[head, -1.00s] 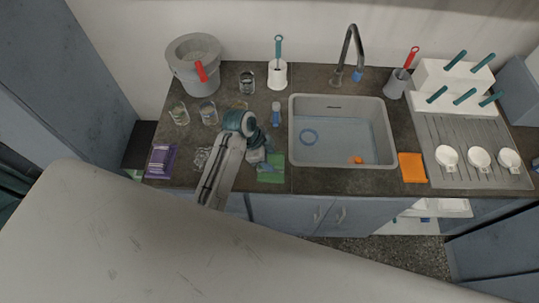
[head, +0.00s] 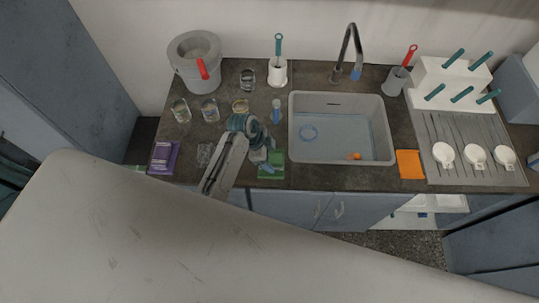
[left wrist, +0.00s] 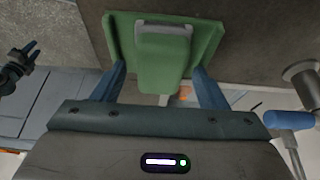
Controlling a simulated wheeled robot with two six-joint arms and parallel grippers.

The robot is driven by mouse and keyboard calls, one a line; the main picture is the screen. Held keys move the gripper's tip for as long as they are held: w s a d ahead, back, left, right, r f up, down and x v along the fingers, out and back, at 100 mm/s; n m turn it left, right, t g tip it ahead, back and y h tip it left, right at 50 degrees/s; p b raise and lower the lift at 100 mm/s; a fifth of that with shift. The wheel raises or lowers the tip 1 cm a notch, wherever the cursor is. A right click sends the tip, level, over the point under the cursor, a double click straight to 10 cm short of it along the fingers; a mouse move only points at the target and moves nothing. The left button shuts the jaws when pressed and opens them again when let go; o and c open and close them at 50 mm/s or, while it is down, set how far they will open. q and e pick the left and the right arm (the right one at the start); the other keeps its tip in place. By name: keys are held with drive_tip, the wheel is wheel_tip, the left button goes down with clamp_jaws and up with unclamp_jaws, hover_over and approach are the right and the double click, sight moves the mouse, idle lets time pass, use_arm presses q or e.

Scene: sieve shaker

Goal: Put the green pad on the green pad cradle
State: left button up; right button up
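The green pad (left wrist: 165,62) is a green block with a grey strip at its far end, in the left wrist view. It lies over a wider flat green square, which I take to be the green pad cradle (left wrist: 120,35). In the head view the green square (head: 279,173) lies at the counter's front edge, left of the sink. My left gripper (head: 266,166) is right over it. In the left wrist view its two blue fingers (left wrist: 160,80) stand apart on either side of the pad, with gaps visible.
The sink (head: 340,130) is to the right, with an orange square (head: 409,164) beyond it. A purple pad (head: 164,156) lies at the left front. Glass jars (head: 210,109), a blue-capped bottle (head: 276,110) and a grey bucket (head: 196,65) stand behind my left arm.

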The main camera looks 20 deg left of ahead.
use_arm(q)
drive_tip(key=b+v, duration=0.4)
drive_tip(key=v, duration=0.8)
drive_tip(key=shift+r, duration=0.15)
drive_tip(key=shift+s, duration=0.1)
